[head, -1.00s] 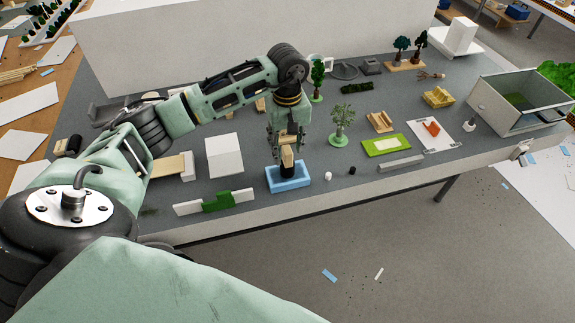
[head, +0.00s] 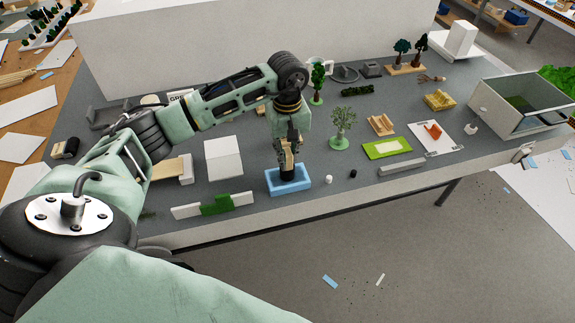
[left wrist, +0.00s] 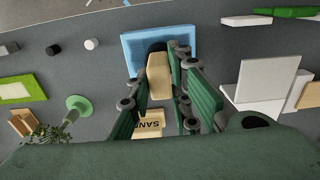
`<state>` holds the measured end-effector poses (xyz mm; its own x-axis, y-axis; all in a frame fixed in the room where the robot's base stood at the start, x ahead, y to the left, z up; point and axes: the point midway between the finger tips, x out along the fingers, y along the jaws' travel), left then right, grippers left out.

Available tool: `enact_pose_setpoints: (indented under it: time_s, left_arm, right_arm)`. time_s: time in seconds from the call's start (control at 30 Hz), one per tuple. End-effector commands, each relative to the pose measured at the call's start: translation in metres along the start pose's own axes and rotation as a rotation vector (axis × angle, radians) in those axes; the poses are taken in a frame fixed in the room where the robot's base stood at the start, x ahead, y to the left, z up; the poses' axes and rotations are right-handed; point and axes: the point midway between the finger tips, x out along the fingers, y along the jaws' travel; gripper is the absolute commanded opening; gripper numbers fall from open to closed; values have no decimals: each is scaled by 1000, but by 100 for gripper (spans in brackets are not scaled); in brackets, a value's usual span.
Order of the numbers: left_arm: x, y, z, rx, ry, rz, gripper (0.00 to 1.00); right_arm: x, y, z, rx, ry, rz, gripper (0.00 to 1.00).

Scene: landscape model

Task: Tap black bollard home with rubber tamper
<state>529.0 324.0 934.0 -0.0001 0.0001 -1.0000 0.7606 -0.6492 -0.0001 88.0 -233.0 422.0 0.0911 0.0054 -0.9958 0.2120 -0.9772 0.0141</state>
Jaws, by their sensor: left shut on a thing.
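My left gripper (head: 289,153) points down over a blue tray (head: 304,183) near the table's front edge. It is shut on the tamper (head: 288,171), which has a pale wooden handle and a black foot standing inside the tray. In the left wrist view the wooden handle of the tamper (left wrist: 159,76) shows between the fingers, with the blue tray (left wrist: 130,52) around its foot. The black bollard (head: 353,173) is a small black cylinder on the grey tabletop, right of the tray. It also shows in the left wrist view (left wrist: 53,50). My right gripper is not in view.
A small white cylinder (head: 329,179) stands between tray and bollard. A grey bar (head: 401,166), a green-framed plate (head: 387,148) and a model tree (head: 340,128) are nearby. White-and-green wall pieces (head: 214,205) and white slabs (head: 223,159) lie left of the tray.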

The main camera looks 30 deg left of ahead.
Motion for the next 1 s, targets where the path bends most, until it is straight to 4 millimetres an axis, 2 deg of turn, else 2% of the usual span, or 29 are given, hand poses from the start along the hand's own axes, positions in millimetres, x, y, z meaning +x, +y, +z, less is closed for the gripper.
enact_pose_setpoints:
  time_s: [0.37, 1.0]
  left_arm:
    - [-7, 0, 0, 0, 1, 1, 0]
    - [-58, 0, 0, 1, 1, 1, 0]
  right_arm:
    - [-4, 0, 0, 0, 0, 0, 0]
    - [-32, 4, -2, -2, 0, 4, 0]
